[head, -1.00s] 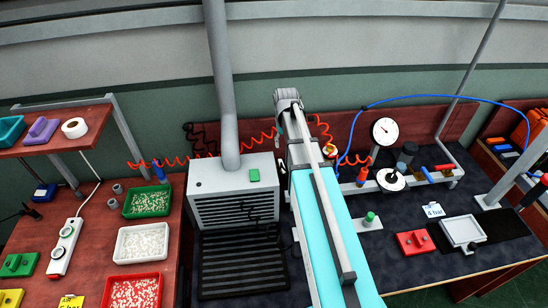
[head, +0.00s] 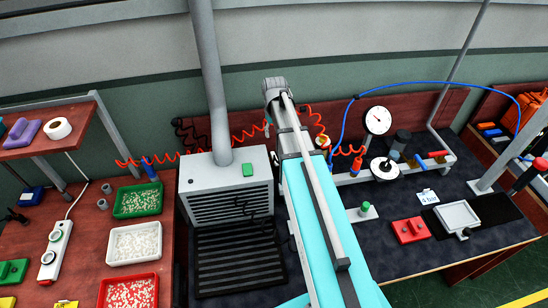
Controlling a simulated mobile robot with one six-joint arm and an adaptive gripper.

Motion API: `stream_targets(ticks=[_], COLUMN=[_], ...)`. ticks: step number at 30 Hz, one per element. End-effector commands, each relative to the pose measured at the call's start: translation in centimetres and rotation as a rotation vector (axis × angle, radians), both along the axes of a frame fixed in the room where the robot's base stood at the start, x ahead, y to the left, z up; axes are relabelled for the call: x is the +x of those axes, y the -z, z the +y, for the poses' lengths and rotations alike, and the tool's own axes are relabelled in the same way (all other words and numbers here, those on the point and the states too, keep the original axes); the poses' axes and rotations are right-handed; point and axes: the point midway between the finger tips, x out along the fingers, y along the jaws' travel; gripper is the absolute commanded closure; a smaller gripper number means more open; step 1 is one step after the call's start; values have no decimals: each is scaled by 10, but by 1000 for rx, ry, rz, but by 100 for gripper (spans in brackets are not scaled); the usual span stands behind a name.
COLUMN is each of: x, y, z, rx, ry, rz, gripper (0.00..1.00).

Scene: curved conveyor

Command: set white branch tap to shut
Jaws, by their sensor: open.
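A grey pipe manifold (head: 342,180) runs along the back of the dark bench, right of my arm. On it I see a blue tap handle (head: 420,161), a red tap handle (head: 438,154) and an orange fitting (head: 357,166). A white disc (head: 385,169) sits at its middle. A small white, yellow and red part (head: 323,142) shows beside my arm. I cannot tell which part is the white branch tap, or how it is set; it may be behind my arm. My gripper is not visible; my arm reaches away over the bench and hides its own far end.
A round gauge (head: 377,120) stands behind the manifold, with a blue hose looping right. A grey vented box (head: 228,190) with a duct stands left of my arm. A red block (head: 410,230), a green knob (head: 364,208) and a grey tray (head: 457,215) lie in front.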

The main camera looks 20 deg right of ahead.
Motion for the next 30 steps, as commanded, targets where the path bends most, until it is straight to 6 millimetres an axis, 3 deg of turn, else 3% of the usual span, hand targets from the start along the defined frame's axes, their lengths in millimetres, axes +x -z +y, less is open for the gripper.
stream_targets(ticks=[30], x=[0], y=[79], z=[1], rx=[0], ry=[-2], rz=[0], gripper=[40])
